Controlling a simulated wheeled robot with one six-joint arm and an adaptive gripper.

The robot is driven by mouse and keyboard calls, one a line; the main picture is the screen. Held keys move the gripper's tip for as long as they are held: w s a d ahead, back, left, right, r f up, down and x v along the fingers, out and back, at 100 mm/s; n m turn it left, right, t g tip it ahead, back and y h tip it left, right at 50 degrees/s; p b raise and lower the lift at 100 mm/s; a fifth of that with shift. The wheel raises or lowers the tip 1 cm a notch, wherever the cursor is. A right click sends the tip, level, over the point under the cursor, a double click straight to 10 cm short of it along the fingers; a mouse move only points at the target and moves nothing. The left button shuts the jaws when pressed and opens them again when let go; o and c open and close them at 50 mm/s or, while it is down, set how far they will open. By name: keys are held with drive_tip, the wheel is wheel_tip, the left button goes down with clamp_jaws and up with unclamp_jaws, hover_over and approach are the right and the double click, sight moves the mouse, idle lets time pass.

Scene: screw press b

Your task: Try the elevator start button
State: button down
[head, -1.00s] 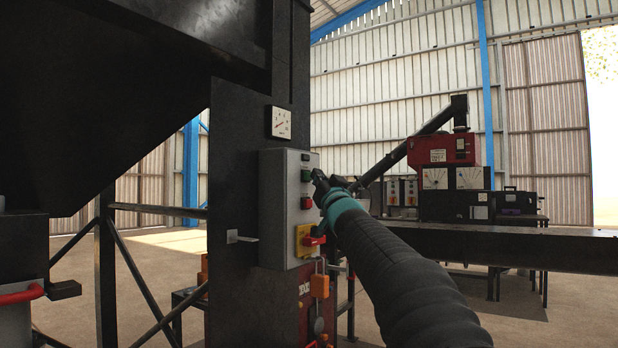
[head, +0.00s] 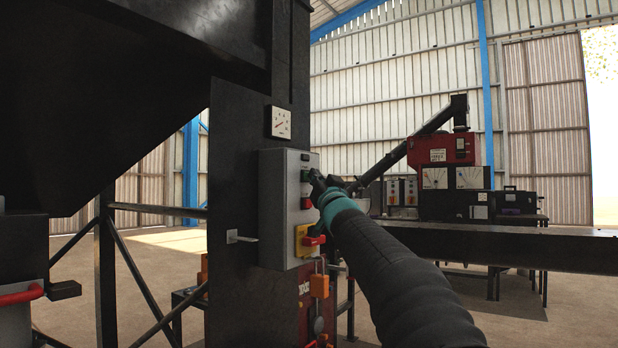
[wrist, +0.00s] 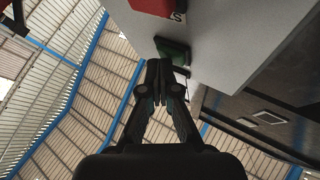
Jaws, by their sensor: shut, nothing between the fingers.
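A grey control box (head: 284,215) is mounted on a dark column in the head view. The green start button (head: 305,176) is on its face, above a red button (head: 306,203). My gripper (head: 313,178) is shut and empty, with its fingertips at the green button. In the wrist view my shut fingertips (wrist: 160,66) overlap the edge of the green button (wrist: 175,50); I cannot tell whether they touch it. The red button (wrist: 151,6) is at the top edge there.
A red rotary handle (head: 314,241) on a yellow plate sits low on the box, with an orange padlock (head: 319,287) below. A dial gauge (head: 281,122) is above the box. A long dark beam (head: 500,243) runs to the right behind my arm.

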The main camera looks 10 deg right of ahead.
drive_tip(key=shift+s+d, duration=0.6)
drive_tip(key=shift+s+d+p, duration=0.55)
drive_tip(key=shift+s+d, duration=1.25)
drive_tip(key=shift+f, duration=0.1)
